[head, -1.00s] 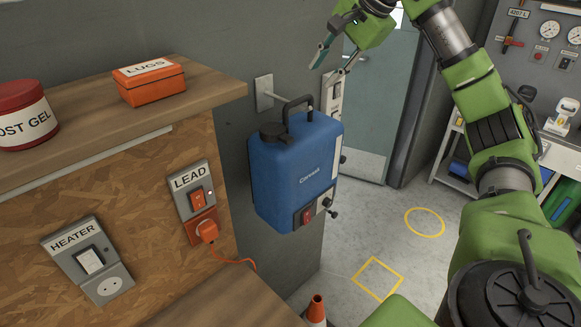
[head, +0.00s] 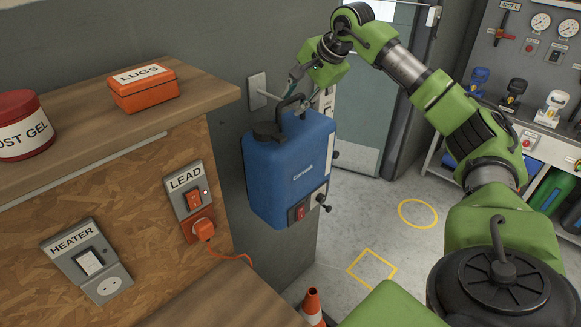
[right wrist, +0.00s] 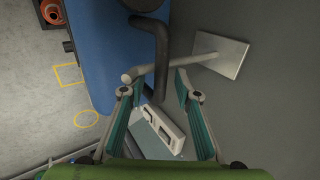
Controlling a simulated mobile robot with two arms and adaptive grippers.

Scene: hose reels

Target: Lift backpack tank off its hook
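The blue backpack tank (head: 290,172) hangs by its black handle (head: 296,101) from a peg hook on a pale wall plate (head: 257,91). In the right wrist view the tank (right wrist: 100,50) is at the left, and the handle (right wrist: 160,55) runs down between my fingertips. My left gripper is out of view.
A wooden shelf (head: 90,125) with an orange LUGS box (head: 144,88) and a red-lidded jar (head: 22,125) stands left. An orange cone (head: 313,304) stands below the tank. The floor (head: 385,225) to the right is clear, with yellow markings.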

